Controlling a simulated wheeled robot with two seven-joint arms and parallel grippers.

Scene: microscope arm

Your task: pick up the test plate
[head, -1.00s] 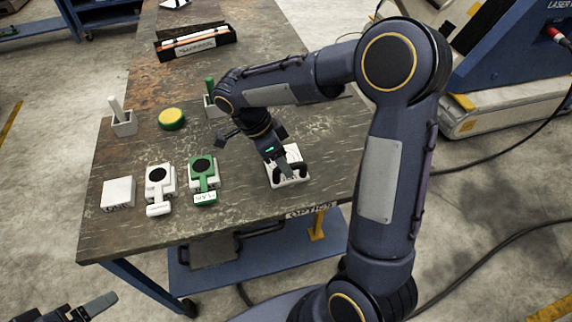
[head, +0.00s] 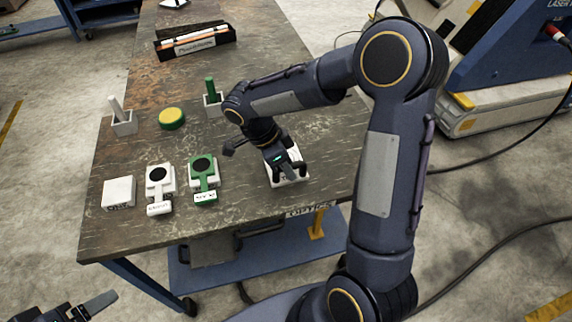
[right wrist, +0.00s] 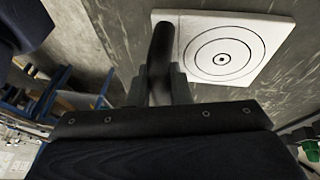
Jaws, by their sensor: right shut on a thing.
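The test plate is a white square plate (head: 297,178) near the right front of the table, partly hidden under my right gripper (head: 288,167). In the right wrist view the plate (right wrist: 252,62) shows black concentric rings and a small centre mark. A dark rounded bar, like a handle, stands at its near edge in that view. My right gripper is shut on this bar, with the fingertips (right wrist: 160,85) around its lower end. I cannot tell whether the plate is clear of the tabletop. My left gripper (head: 92,305) is partly in view at the lower left, away from the table.
To the left on the table (head: 245,205) are a white block (head: 118,192), a white device (head: 160,180) and a green device (head: 203,172). Behind them are a yellow-green disc (head: 171,118), a white-stick holder (head: 123,124) and a green-stick holder (head: 213,104). A dark tray (head: 195,50) lies farther back.

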